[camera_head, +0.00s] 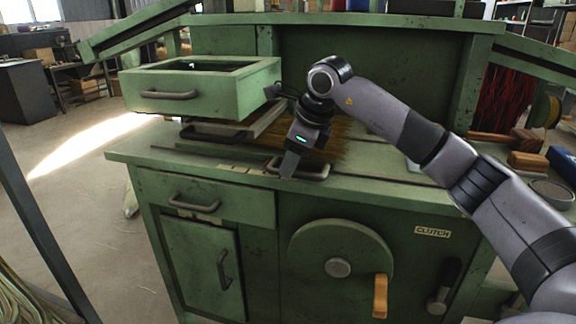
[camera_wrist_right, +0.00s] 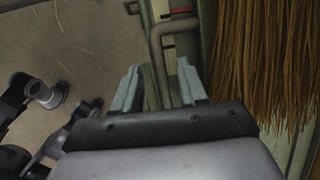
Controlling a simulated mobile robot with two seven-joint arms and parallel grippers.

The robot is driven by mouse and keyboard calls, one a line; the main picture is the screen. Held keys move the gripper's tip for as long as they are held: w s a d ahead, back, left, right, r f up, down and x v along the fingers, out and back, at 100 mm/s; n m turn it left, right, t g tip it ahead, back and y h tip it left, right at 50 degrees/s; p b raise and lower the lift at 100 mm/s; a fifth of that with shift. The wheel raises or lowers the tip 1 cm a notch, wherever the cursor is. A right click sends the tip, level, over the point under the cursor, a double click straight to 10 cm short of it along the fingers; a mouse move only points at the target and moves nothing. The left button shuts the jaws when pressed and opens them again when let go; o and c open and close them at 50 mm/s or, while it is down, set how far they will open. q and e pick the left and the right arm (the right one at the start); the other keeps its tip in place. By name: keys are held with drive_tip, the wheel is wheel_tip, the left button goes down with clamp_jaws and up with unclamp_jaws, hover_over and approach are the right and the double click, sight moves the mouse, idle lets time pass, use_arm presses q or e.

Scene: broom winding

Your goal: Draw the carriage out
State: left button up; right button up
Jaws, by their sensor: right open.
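My right gripper (camera_head: 288,164) points down at the front edge of the green bench top. It is open, over a bent grey handle (camera_head: 314,174), which I take to belong to the carriage. In the wrist view the handle (camera_wrist_right: 156,42) rises between and beyond the two fingertips (camera_wrist_right: 158,88), and I cannot tell whether they touch it. Brown bristles (camera_head: 340,138) lie behind the handle and show at the right of the wrist view. The carriage body is largely hidden by my wrist and the bristles. My left gripper is not in view.
A green drawer box (camera_head: 205,82) stands at the back left, above another dark handle (camera_head: 212,134). The bench front has a drawer (camera_head: 235,200), a round clutch wheel (camera_head: 335,262) and its wooden knob (camera_head: 380,296). Wooden blocks (camera_head: 527,160) lie at the right.

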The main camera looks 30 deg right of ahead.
drive_tip(key=shift+x, duration=0.95)
clamp_jaws()
